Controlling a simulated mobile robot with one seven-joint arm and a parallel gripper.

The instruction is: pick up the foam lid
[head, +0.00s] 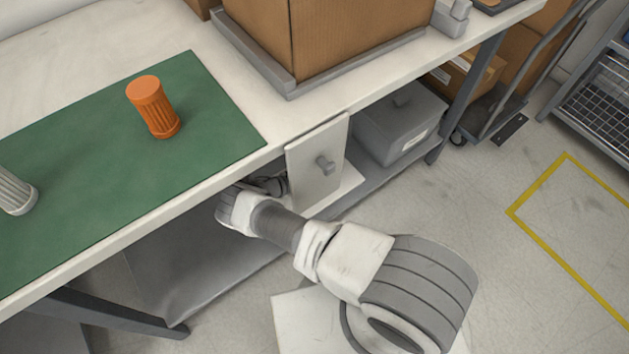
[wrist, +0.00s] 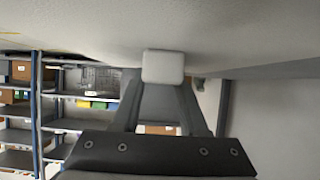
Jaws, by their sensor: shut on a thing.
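My gripper (head: 272,186) is by the front edge of the workbench, below the tabletop and just left of an upright white panel with a grey knob. In the wrist view my gripper (wrist: 163,80) is shut on a small pale block (wrist: 163,66) with rounded corners. The block lies close under a broad grey surface; I cannot tell whether they touch. I cannot tell whether the block is part of the foam lid. In the head view my wrist and the bench edge hide what the fingers hold.
The white panel (head: 311,180) stands close to my fingers. A grey lidded box (head: 397,135) sits on the lower shelf to the right. The workbench (head: 60,55) carries a green mat (head: 85,150), an orange ribbed cylinder (head: 153,108) and a cardboard box (head: 350,35).

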